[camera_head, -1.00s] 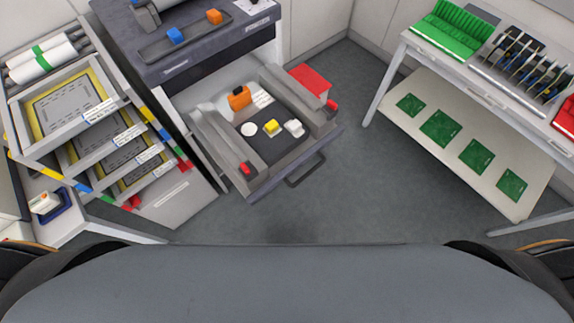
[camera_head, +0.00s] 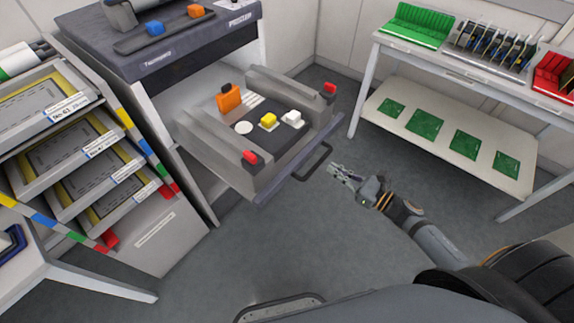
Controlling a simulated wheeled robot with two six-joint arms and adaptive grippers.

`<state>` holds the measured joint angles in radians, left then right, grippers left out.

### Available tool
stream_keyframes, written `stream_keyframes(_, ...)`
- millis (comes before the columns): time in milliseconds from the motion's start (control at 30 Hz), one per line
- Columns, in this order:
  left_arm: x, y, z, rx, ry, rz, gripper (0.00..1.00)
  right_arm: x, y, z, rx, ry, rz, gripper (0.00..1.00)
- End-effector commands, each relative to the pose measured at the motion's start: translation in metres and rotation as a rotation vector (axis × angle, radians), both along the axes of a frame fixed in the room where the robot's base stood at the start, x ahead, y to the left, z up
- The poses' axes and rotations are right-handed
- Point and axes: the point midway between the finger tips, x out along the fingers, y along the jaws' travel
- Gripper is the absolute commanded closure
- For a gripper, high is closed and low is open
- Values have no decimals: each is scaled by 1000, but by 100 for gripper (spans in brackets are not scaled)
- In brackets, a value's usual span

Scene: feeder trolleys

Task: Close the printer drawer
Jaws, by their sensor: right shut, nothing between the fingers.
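The printer (camera_head: 205,45) is a dark-topped cabinet at the upper left of the head view. Its drawer (camera_head: 262,185) is pulled out, with grey side rails, red end knobs and a dark front edge. A dark bar handle (camera_head: 314,163) stands out from the drawer's front right. My left gripper is not in view.
A rack of framed stencils (camera_head: 75,160) stands left of the printer. A white table (camera_head: 450,64) at the right holds green and red racks, with green boards on its lower shelf (camera_head: 445,130). The grey floor (camera_head: 250,255) in front of the drawer is clear.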

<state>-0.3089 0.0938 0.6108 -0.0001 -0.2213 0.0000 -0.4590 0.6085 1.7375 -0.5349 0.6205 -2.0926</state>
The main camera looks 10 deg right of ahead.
Motion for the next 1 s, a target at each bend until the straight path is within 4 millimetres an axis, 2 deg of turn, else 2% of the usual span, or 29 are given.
stream_keyframes(133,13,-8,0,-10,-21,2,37,-1,5,6,-29,-36,22,100)
stream_keyframes(267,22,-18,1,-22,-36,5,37,5,9,6,-26,-35,19,100)
stream_keyframes(367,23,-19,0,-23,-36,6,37,18,19,7,-22,-36,16,100)
stream_keyframes(700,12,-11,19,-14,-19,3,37,77,64,10,-19,-31,14,100)
stream_keyframes(1000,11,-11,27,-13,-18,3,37,107,88,6,-22,-29,16,100)
